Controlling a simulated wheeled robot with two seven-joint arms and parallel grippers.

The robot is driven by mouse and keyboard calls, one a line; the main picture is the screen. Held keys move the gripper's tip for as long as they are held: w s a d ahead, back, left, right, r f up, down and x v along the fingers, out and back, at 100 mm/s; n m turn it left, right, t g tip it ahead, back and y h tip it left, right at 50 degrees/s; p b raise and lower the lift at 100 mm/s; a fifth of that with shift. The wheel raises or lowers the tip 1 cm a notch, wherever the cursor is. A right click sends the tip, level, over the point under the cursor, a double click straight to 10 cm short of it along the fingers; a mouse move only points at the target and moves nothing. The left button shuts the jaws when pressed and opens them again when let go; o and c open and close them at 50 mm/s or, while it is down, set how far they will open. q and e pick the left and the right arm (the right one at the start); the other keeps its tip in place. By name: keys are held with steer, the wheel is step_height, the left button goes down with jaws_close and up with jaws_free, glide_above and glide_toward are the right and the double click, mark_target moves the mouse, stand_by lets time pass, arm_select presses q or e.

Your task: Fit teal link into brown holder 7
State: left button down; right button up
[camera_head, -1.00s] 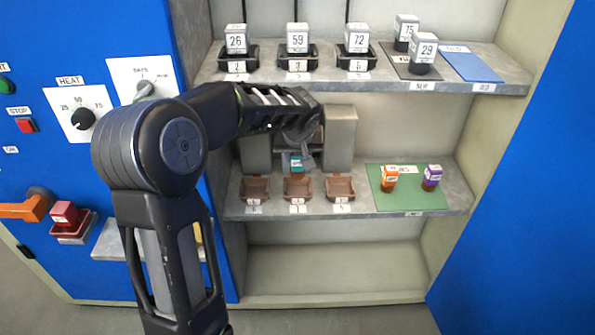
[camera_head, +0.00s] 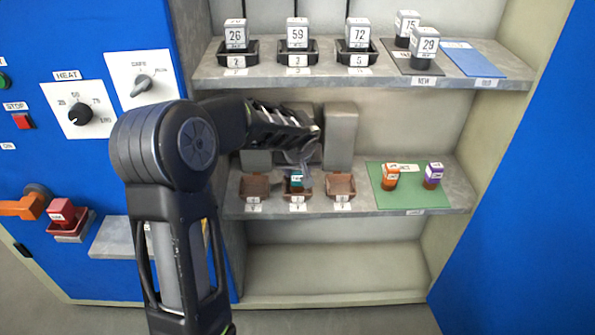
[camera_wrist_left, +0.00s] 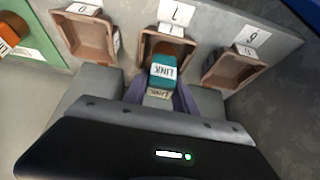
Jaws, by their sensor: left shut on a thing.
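The teal link (camera_head: 296,179), with a white label, is between the fingers of my left gripper (camera_head: 303,162). It also shows in the left wrist view (camera_wrist_left: 163,72), with the left gripper's fingers (camera_wrist_left: 160,97) around it. The link is at the middle brown holder (camera_head: 298,192), whose label reads 7 upside down in the left wrist view (camera_wrist_left: 152,42). The link's brown lower end shows within the holder's opening. I cannot tell whether it touches the floor of the holder. My right gripper is not in view.
Empty brown holders stand at left (camera_head: 254,187) and right (camera_head: 340,187) of the middle one. A green mat (camera_head: 412,200) holds an orange link (camera_head: 390,177) and a purple link (camera_head: 433,175). The upper shelf (camera_head: 300,78) is above my gripper.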

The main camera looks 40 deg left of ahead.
arm_select(q)
steer(key=shift+f+b, duration=0.35)
steer(key=shift+b, duration=0.2)
steer(key=c, duration=1)
jaws_free()
steer(key=shift+r, duration=0.15)
steer(key=shift+r+p, duration=0.45)
steer(key=shift+p, duration=0.3)
steer(key=p+v, duration=0.1)
steer(key=v, duration=1)
steer(key=shift+s+d+r, duration=0.15)
steer(key=shift+s+r, duration=0.05)
steer(key=shift+r, duration=0.05)
